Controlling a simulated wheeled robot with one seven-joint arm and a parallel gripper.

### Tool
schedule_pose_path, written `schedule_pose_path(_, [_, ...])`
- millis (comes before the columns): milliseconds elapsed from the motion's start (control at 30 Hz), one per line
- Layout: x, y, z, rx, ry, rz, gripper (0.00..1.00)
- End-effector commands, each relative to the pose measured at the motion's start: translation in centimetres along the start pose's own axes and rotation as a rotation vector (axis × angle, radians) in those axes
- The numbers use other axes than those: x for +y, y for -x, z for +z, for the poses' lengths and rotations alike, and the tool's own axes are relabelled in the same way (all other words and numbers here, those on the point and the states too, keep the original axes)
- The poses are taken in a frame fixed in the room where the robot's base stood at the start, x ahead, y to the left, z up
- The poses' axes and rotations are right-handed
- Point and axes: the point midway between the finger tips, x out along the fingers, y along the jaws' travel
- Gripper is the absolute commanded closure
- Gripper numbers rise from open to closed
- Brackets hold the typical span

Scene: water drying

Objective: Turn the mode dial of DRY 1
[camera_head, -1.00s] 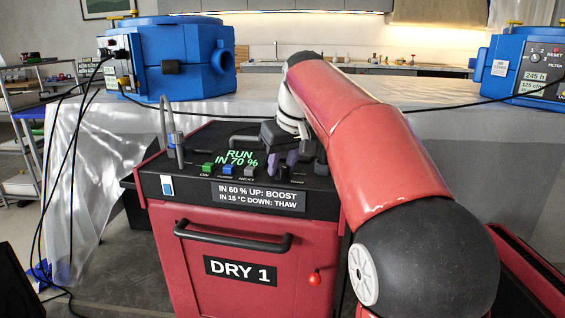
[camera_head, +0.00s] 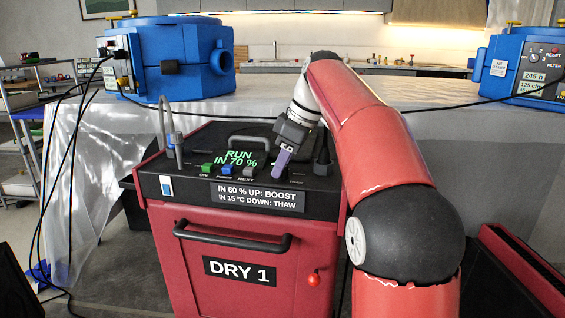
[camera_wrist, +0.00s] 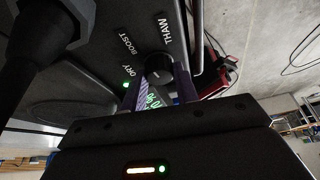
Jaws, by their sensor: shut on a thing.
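DRY 1 (camera_head: 240,284) is a red machine with a black sloped top panel. Its display (camera_head: 235,158) reads "RUN IN 70 %". My gripper (camera_head: 281,172) reaches down to the right part of the panel, its purple fingers covering the mode dial in the head view. In the wrist view, the black round mode dial (camera_wrist: 158,68) sits between the fingers, and my gripper (camera_wrist: 160,80) is shut on it. Labels DRY, BOOST and THAW stand around the dial. A green light (camera_wrist: 127,85) glows beside DRY. The dial's pointer is not clear.
Green, blue and grey buttons (camera_head: 227,171) sit left of the dial. A black plug with a cable (camera_head: 322,158) stands just right of it. A sign (camera_head: 255,196) reads "IN 60 % UP: BOOST, IN 15 °C DOWN: THAW". Blue machines (camera_head: 180,60) stand on the covered table behind.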

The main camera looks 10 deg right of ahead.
Motion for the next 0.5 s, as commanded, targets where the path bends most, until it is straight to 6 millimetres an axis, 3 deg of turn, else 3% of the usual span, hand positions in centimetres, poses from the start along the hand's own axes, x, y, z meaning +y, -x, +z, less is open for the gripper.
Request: schedule_pose_path(500, [0.19,0.05,-0.06,0.001,0.237,-0.096,0.93])
